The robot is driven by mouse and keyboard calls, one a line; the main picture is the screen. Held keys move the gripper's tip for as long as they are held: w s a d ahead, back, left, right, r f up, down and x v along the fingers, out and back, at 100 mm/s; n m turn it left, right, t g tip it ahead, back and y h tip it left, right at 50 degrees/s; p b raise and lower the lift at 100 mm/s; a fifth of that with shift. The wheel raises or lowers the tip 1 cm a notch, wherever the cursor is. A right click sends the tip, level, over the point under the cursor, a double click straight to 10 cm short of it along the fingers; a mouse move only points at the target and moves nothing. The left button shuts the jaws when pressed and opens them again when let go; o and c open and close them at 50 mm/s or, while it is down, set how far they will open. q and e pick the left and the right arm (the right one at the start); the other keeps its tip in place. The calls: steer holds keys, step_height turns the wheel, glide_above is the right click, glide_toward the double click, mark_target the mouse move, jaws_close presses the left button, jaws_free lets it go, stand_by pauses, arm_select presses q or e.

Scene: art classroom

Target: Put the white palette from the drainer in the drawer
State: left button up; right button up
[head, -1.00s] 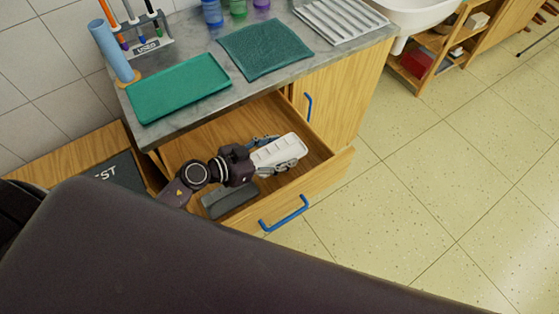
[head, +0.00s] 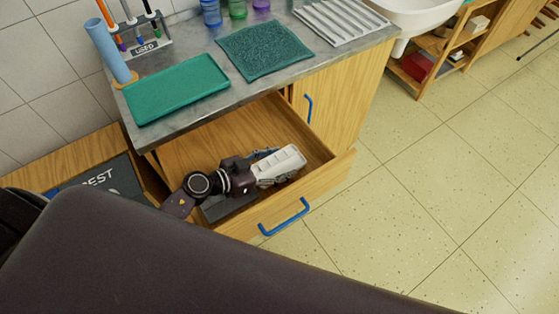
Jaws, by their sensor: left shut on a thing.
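The white palette (head: 284,163) is in my left gripper (head: 278,167), inside the open wooden drawer (head: 187,153). The gripper is shut on the palette, with its fingers along the palette's sides. I cannot tell whether the palette touches the drawer floor. A dark grey block-like thing (head: 222,207) lies in the drawer under my left wrist, partly hidden. The drawer has a blue handle (head: 284,217) on its front. The white ribbed drainer (head: 340,20) on the counter is empty. My right gripper is not in view.
The grey counter (head: 210,65) above the drawer carries a green tray (head: 177,88), a dark green cloth (head: 264,50), a brush holder (head: 148,45), a blue roll (head: 109,50) and several jars. A closed cupboard door (head: 340,95) is right of the drawer. The tiled floor (head: 440,190) at right is clear.

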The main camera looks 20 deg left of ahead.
arm_select(q)
steer(key=o, duration=1.2)
steer(key=shift+c, duration=0.2)
steer(key=shift+r, duration=0.6)
steer(key=v, duration=0.7)
steer(key=shift+s+a+r+p, duration=0.1)
steer(key=shift+s+a+p, duration=0.1)
steer(key=shift+p, duration=0.2)
